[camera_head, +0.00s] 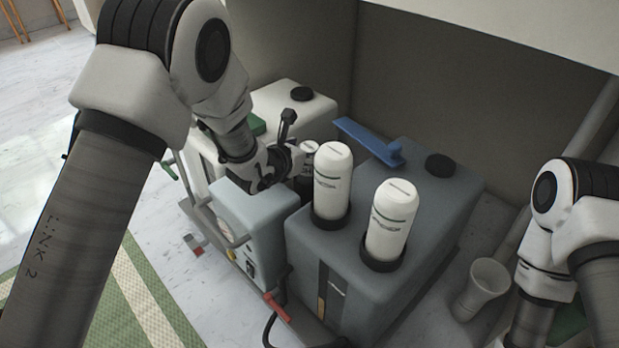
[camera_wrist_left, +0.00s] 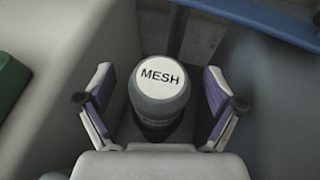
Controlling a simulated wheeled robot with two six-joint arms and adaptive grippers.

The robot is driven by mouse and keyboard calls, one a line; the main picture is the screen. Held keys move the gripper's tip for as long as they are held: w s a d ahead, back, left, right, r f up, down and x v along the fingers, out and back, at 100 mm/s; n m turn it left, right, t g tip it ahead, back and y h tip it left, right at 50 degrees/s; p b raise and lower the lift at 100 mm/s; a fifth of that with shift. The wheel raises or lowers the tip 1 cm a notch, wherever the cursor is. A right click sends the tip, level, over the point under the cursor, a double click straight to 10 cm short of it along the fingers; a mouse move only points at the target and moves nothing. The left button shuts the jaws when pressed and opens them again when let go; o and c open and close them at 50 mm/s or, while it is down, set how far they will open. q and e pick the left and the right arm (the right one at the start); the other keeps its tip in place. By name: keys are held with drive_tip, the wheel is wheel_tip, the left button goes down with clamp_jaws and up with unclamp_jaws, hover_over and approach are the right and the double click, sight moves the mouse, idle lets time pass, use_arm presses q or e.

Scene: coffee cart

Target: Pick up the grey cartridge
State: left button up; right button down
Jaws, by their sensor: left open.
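A cartridge with a pale round top marked MESH and a grey rim, the grey cartridge (camera_wrist_left: 160,105), stands between the two fingers of my left gripper (camera_wrist_left: 157,90) in the left wrist view. The fingers, with purple inner pads, are open, one on each side, with a gap to the cartridge on both sides. In the head view the left gripper (camera_head: 284,155) is over the gap between the tanks, and the cartridge (camera_head: 309,152) shows only partly behind it. Its lower part is hidden. My right arm shows at the right edge, but its gripper is out of view.
Two white cartridges (camera_head: 333,182) (camera_head: 391,222) stand upright in the dark grey tank (camera_head: 430,215), right of the left gripper. A blue flat-bladed tool (camera_head: 368,140) lies behind them. A pale tank (camera_head: 290,105) and a light blue-grey machine (camera_head: 255,215) stand close to the gripper.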

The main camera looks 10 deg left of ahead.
use_arm(q)
drive_tip(key=shift+r, duration=0.1)
clamp_jaws()
